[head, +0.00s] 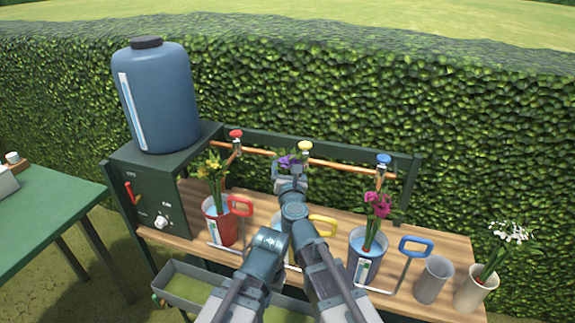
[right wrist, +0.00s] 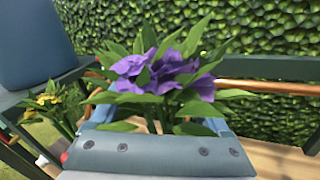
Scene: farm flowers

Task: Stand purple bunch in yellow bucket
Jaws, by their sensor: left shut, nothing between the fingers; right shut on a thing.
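The purple bunch (head: 287,160) shows below the yellow tap, behind my right gripper (head: 290,178). In the right wrist view the purple blooms (right wrist: 160,72) stand upright with green leaves, between the finger sides. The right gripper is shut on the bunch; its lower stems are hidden. The middle bucket, likely the yellow one, is almost wholly hidden behind my arms; a pale rim (head: 277,217) shows beside a yellow handle (head: 322,226). I cannot tell whether the stems are inside it.
A red bucket (head: 222,230) with yellow flowers stands left, and a dark blue bucket (head: 363,266) with magenta flowers stands right. A grey cup (head: 433,282) and a cream cup (head: 477,292) with white flowers stand farther right. A copper pipe (head: 340,167) with taps runs behind.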

